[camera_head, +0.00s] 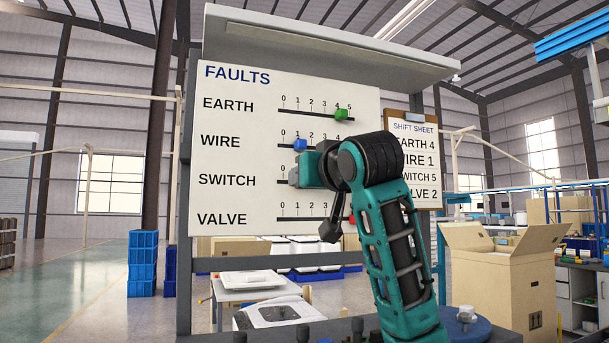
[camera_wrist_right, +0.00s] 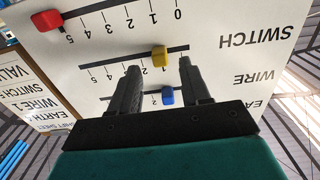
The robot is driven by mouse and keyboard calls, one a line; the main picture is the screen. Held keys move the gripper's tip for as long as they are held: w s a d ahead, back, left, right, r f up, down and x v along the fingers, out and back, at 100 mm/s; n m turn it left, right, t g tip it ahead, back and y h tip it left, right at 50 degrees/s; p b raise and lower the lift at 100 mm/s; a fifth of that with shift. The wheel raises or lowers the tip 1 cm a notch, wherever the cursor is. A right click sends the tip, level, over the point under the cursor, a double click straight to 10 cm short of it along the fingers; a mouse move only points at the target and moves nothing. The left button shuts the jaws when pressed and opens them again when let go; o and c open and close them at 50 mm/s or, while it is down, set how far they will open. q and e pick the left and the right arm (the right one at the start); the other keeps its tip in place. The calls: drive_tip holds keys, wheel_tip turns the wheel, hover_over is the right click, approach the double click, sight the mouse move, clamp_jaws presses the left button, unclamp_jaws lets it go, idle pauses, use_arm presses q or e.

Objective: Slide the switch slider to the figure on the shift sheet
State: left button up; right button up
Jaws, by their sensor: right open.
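The white FAULTS board (camera_head: 230,110) has one track per row. In the right wrist view, turned upside down, the yellow SWITCH slider (camera_wrist_right: 160,55) stands near 1. My right gripper (camera_wrist_right: 158,66) is open, with its fingertips on either side of the yellow slider in the picture; I see no clear contact. In the head view my right gripper (camera_head: 295,174) covers the SWITCH track and hides that slider. The shift sheet (camera_head: 413,133), on a clipboard right of the board, reads SWITCH 5, partly covered by my arm. My left gripper is not in view.
The green EARTH slider (camera_head: 341,115) stands near 4. The blue WIRE slider (camera_head: 300,145) stands near 1, close to my fingers in the wrist view. The red VALVE slider (camera_wrist_right: 48,20) stands at 5. A grey hood (camera_head: 330,48) overhangs the board. The SWITCH track is clear towards 5.

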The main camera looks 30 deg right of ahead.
drive_tip(key=shift+x, duration=1.65)
clamp_jaws()
